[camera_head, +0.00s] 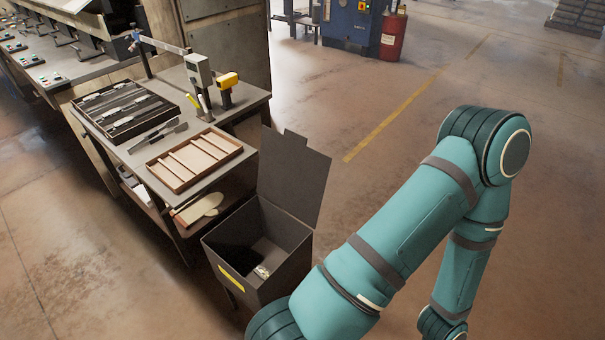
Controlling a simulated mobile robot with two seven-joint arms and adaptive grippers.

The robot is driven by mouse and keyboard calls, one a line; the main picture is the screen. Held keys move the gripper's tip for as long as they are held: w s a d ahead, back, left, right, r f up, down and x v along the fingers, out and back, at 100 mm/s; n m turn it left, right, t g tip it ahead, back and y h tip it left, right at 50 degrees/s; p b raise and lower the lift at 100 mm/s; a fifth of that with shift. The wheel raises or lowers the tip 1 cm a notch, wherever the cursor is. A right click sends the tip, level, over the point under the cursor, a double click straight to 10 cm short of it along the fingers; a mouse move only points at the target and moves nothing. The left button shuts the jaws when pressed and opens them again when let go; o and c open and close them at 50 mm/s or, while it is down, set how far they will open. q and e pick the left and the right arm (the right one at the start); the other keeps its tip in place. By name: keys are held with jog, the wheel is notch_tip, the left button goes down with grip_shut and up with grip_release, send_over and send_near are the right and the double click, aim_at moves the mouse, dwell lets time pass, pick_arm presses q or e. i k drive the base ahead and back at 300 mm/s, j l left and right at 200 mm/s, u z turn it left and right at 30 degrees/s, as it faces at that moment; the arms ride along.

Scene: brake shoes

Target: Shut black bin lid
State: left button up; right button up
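A black bin (225,270) with a yellow label on its front stands on the floor at the lower middle of the head view. Its lid (294,178) is open and stands upright at the bin's back right side. A small pale item (262,271) lies inside at the bottom; I cannot tell what it is. My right arm comes in from the bottom right and bends beside the bin, partly in front of its right side. No hand shows at its end within the frame. My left arm is not in view.
A red drum (393,37) stands far back. The floor right of the bin is clear.

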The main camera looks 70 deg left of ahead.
aim_at(292, 175)
jog(key=i+u, duration=0.75)
jog(key=i+l+u, duration=0.2)
jog(key=u, duration=0.15)
jog(key=i+u, duration=0.25)
jog(key=u, duration=0.2)
jog(key=i+l+u, duration=0.2)
jog(key=u, duration=0.25)
jog(key=i+l+u, duration=0.2)
jog(key=u, duration=0.2)
jog(key=i+l+u, duration=0.15)
jog(key=u, duration=0.25)
jog(key=i+l+u, duration=0.15)
jog(key=u, duration=0.25)
jog(key=i+l+u, duration=0.15)
jog(key=l+u, duration=0.25)
jog(key=i+l+u, duration=0.15)
jog(key=l+u, duration=0.15)
jog(key=u, duration=0.2)
jog(key=i+l+u, duration=0.1)
jog(key=l+u, duration=0.35)
jog(key=j, duration=0.15)
